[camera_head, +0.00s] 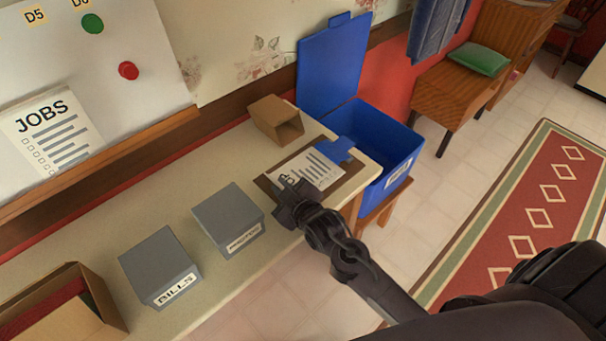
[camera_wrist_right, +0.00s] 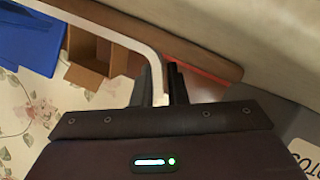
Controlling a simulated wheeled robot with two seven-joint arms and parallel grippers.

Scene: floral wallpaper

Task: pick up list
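A white list (camera_head: 312,168) with printed lines lies on a brown board (camera_head: 345,181) at the right end of the counter. My right gripper (camera_head: 293,197) is at the list's near left corner and hides part of its heading. In the right wrist view the fingers of my right gripper (camera_wrist_right: 163,85) are close together, with a pale strip (camera_wrist_right: 135,33) running between them. My left gripper is not in view.
Two grey boxes (camera_head: 229,220) (camera_head: 158,266) stand left of the gripper, one labelled BILLS. A small cardboard box (camera_head: 276,121) and an open blue bin (camera_head: 392,132) are behind the list. A JOBS sheet (camera_head: 50,130) is on the white board. An open carton (camera_head: 105,318) sits bottom left.

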